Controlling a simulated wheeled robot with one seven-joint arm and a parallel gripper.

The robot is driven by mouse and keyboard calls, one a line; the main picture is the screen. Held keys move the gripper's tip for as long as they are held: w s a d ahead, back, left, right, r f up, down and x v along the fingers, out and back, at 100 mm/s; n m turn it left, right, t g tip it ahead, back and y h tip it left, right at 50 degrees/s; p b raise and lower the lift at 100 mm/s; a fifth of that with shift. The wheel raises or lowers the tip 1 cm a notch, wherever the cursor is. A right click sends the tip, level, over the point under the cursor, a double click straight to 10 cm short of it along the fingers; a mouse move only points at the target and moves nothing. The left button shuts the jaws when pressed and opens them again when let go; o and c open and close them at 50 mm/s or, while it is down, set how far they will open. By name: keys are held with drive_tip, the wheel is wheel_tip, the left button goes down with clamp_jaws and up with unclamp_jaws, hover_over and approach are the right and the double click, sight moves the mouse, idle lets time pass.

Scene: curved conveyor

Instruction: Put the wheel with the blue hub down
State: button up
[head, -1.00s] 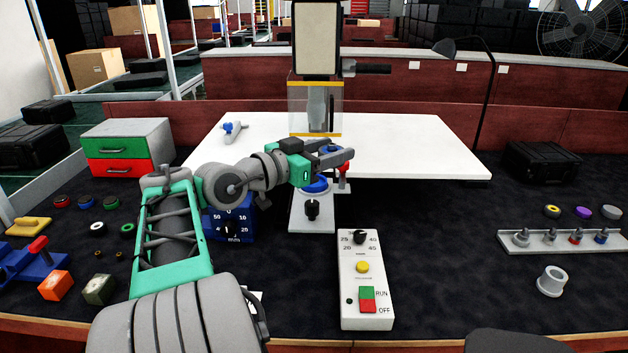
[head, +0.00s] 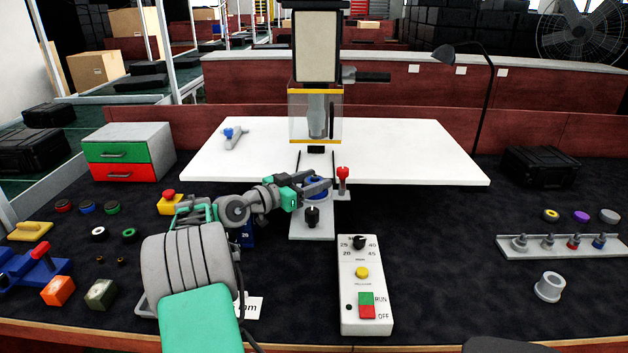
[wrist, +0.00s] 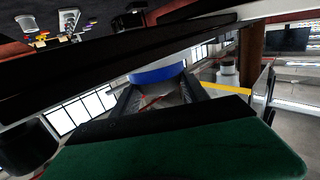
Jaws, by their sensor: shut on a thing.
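My gripper (head: 322,184) is shut on the wheel with the blue hub, low over the grey fixture plate (head: 313,232) in front of the white table. The fingers hide most of the wheel in the head view. A blue round part (head: 317,194) shows just under the fingers; I cannot tell whether it is the wheel's hub or the fixture's seat. In the wrist view a blue round part (wrist: 157,74) shows just beyond the fingers. I cannot tell whether the wheel touches the fixture.
A red-topped lever (head: 343,174) stands close right of my gripper, and a black knob (head: 312,216) is on the plate. The press guard (head: 316,115) is behind. A control box (head: 364,300) stands in front. Several small wheels lie left, including a blue one (head: 88,207).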

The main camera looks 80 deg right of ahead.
drive_tip(key=o, duration=0.9)
drive_tip(key=shift+f, duration=0.15)
drive_tip(key=o, duration=0.5)
